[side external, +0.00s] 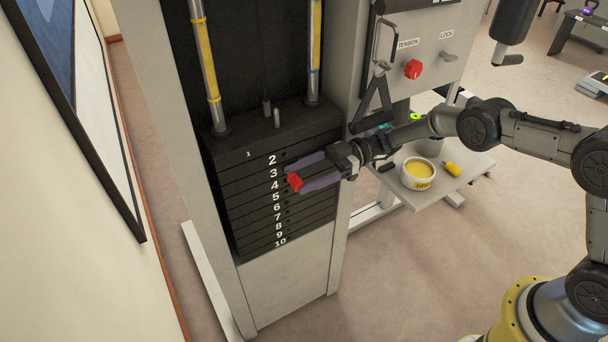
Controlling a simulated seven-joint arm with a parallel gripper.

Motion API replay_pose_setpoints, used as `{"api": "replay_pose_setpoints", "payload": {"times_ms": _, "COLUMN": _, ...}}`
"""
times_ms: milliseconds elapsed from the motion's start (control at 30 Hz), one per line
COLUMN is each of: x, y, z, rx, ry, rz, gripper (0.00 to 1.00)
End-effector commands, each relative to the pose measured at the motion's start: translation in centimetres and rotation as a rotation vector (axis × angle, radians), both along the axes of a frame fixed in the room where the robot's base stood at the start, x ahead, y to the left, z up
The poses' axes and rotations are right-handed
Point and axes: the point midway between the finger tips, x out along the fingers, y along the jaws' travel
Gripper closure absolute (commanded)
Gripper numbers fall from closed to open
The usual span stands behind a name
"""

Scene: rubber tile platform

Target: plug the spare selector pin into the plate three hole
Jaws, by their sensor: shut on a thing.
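The weight stack (240,185) is a column of black plates numbered in white down its front. My gripper (293,180) is in front of the stack, pointing left at it, with its purple-grey fingers on either side of the selector pin's red head (295,182). It is shut on the pin. The red head shows close to the plate faces, right of the numbers 3 and 4. The pin's shaft is not visible. The plate three hole is not clear behind the fingers, and I cannot tell whether the pin's tip is in a hole.
A grey frame upright (345,215) stands right of the stack. A small table (465,180) holds a bowl (417,173) and a yellow-handled tool (452,169).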

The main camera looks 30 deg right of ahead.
Motion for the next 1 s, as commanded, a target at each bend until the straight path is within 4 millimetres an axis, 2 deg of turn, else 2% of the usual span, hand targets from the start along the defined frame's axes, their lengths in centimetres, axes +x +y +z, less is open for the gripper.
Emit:
{"api": "replay_pose_setpoints", "payload": {"times_ms": 33, "x": 0.7, "y": -0.3, "z": 0.4, "rx": 0.000, "ry": -0.013, "rz": -0.020, "gripper": 0.80}}
{"api": "replay_pose_setpoints", "payload": {"times_ms": 333, "x": 0.7, "y": -0.4, "z": 0.5, "rx": -0.001, "ry": -0.014, "rz": -0.021, "gripper": 0.80}}
{"api": "replay_pose_setpoints", "payload": {"times_ms": 1000, "x": -2.8, "y": -0.1, "z": 0.2, "rx": 0.000, "ry": -0.004, "rz": -0.010, "gripper": 0.79}}
